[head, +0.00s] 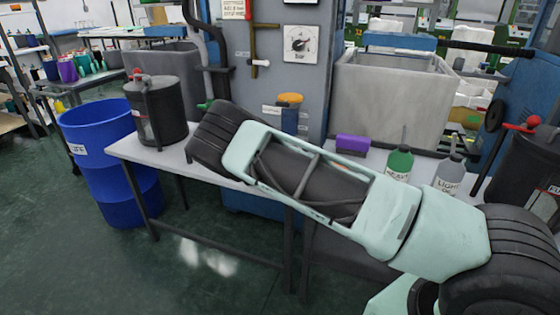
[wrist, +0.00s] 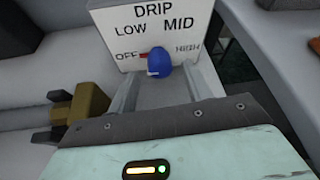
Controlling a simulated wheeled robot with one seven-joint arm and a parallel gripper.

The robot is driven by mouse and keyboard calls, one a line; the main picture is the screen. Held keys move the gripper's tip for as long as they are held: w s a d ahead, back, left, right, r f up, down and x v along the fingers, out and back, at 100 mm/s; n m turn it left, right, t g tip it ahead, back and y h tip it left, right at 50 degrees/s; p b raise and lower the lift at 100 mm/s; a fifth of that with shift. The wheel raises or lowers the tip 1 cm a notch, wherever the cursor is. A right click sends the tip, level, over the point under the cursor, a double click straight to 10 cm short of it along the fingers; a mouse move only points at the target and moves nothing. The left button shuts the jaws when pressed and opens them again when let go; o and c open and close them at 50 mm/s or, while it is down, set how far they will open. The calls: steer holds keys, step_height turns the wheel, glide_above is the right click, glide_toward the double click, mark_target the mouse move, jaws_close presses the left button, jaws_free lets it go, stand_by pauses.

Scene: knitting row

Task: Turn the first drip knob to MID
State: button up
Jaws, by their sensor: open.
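In the wrist view, a white drip panel (wrist: 112,18) carries the words DRIP, LOW, MID, OFF and HIGH. A blue knob (wrist: 159,60) sits on its lower middle, with a pale mark at its lower left, on the OFF side. A small red mark shows beside OFF. My gripper (wrist: 160,72) is open, one finger on each side of the knob. I cannot tell whether either finger touches it. In the head view my arm crosses the bench, and its far end hides the gripper; the drip panel and knob are not seen there.
A brass-coloured fitting (wrist: 88,104) is left of my gripper. Green (head: 399,163) and grey (head: 449,175) bottles are at right. A blue barrel (head: 100,125) stands left.

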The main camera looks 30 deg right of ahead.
steer(key=shift+w+d+f, duration=0.25)
steer(key=shift+w+d, duration=0.05)
steer(key=shift+d, duration=0.2)
steer(key=c, duration=1)
